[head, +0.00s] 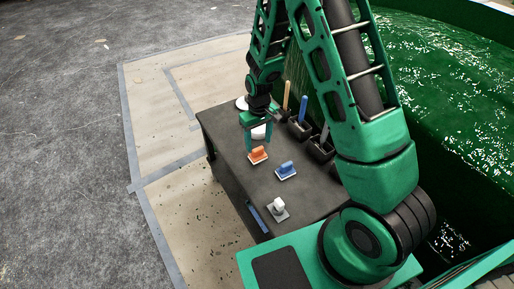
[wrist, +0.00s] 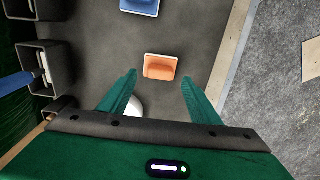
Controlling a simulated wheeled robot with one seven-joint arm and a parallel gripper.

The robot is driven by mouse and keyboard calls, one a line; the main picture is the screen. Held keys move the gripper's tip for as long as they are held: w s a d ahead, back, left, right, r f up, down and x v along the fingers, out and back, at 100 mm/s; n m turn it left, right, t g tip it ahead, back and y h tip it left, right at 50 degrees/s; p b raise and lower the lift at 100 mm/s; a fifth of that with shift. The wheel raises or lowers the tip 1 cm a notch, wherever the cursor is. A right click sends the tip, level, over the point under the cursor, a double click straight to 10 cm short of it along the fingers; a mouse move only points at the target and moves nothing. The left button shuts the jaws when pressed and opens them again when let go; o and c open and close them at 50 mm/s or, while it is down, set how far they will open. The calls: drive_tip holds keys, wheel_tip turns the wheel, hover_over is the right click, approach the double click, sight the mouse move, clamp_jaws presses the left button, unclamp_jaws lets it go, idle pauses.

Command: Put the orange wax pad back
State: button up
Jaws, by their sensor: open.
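The orange wax pad (head: 258,155) lies on the dark tabletop (head: 235,165), its handle up on a pale base. In the wrist view the orange wax pad (wrist: 160,67) lies just beyond my fingertips, between their lines. My gripper (head: 258,140) is open and empty, pointing down above the table near the orange pad. In the wrist view both fingers of my gripper (wrist: 158,82) are spread apart, with nothing between the tips. A blue pad (head: 286,170) and a white-grey pad (head: 279,208) stand on the same table in a row with the orange one.
Black holders (head: 300,129) with upright handled tools, one orange-tan and one blue, line the table's right side. The green hull mould (head: 445,80) rises at the right. Floor at the left is clear.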

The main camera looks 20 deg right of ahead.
sight(258, 149)
wheel_tip(258, 149, up, 7)
drive_tip(key=s+d+r+m, duration=0.4)
drive_tip(key=s+d+r, duration=0.9)
drive_tip(key=r, duration=0.2)
drive_tip(key=s+d+r+m, duration=0.2)
drive_tip(key=s+r, duration=0.1)
drive_tip(key=s, duration=0.6)
drive_tip(key=s+d+r+m, duration=0.2)
drive_tip(key=s+r, duration=0.1)
drive_tip(key=s, duration=0.7)
drive_tip(key=shift+m, duration=0.3)
drive_tip(key=shift+w+f, duration=0.15)
drive_tip(key=shift+w, duration=0.35)
